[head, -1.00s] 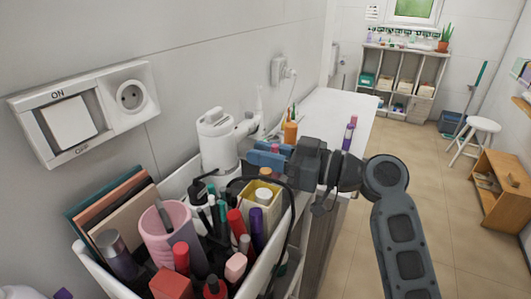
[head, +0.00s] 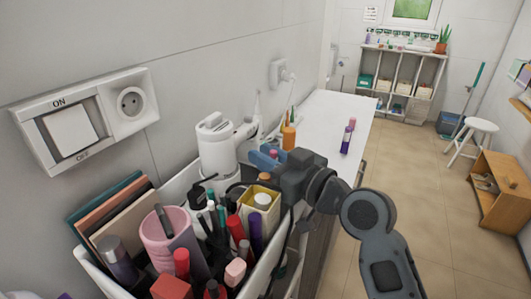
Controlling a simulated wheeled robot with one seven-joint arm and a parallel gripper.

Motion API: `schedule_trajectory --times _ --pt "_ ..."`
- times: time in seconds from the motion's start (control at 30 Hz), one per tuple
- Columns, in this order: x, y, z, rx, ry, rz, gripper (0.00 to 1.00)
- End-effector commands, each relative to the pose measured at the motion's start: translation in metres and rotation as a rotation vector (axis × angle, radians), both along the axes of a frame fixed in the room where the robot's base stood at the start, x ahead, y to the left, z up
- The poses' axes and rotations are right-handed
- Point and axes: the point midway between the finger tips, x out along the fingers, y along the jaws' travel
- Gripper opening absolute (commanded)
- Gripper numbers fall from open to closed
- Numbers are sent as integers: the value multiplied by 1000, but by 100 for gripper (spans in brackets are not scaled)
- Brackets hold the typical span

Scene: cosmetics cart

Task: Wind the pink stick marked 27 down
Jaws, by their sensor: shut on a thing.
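My gripper (head: 266,160), with blue fingers, is at the far right corner of the cosmetics cart (head: 185,188), near the white counter. It is shut on a small pink stick (head: 273,153), whose pink top just shows between the fingers. The rest of the stick is hidden by the fingers and the dark gripper body. I cannot read any number on it, nor tell how far it is wound out.
The cart holds a pink cup (head: 168,238), a yellow box (head: 259,208) and several tubes and lipsticks, close below my gripper. A white device (head: 216,148) and an orange bottle (head: 289,137) stand behind. Purple sticks (head: 346,139) stand on the counter (head: 336,112), otherwise mostly bare.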

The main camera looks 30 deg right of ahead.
Motion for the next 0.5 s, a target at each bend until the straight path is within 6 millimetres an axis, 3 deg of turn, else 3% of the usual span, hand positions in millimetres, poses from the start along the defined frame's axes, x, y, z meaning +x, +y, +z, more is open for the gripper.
schedule_trajectory --times 0.33,0.37,0.5 --pt "0 0 0 0 -1 -12 0" --pt "0 0 0 0 -1 -11 23" --pt "0 0 0 0 -1 -11 36"
